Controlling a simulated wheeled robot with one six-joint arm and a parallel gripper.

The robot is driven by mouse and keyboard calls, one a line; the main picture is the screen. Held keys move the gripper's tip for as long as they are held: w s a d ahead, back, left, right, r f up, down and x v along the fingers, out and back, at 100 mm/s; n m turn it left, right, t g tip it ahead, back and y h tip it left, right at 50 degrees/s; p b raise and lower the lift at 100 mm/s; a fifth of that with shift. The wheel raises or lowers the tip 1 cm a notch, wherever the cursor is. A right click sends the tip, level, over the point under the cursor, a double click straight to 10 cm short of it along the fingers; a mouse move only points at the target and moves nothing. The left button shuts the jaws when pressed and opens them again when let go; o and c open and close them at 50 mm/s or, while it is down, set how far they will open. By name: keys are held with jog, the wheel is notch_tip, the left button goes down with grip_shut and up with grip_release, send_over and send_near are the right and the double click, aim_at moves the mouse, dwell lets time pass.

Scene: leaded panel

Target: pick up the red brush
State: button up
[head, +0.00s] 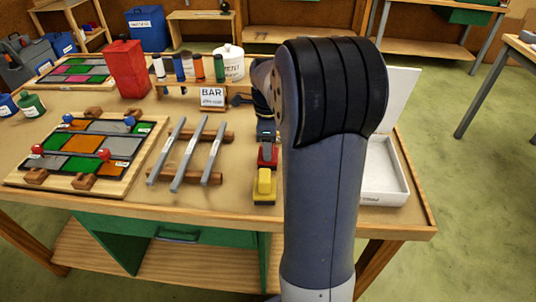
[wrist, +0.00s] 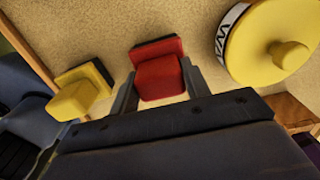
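The red brush (wrist: 160,78) is in the middle of the wrist view, a block-like red handle on a dark-edged red base. My gripper (wrist: 160,72) has one finger along each side of the handle, with no clear gap between fingers and handle. It looks shut on the brush. In the head view the red brush (head: 267,155) is near the right part of the table, at or very near the tabletop. A yellow brush (head: 264,187) lies in front of it and shows at the left of the wrist view (wrist: 78,97). My arm hides much around the gripper.
A round yellow object (wrist: 270,42) with a black-and-white band is close by in the wrist view. A white box (head: 383,175) stands right of my arm. Metal bars (head: 191,152) on wooden supports and the leaded panel (head: 88,152) lie to the left.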

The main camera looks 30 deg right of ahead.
jog(key=c, duration=0.6)
jog(key=shift+o, duration=0.2)
notch_tip(320, 180, up, 10)
jog(key=shift+r+p, duration=0.1)
jog(key=shift+p, duration=0.45)
jog(key=o, duration=0.6)
jog(key=shift+c, duration=0.2)
jog(key=c, duration=0.4)
jog(key=shift+d, duration=0.1)
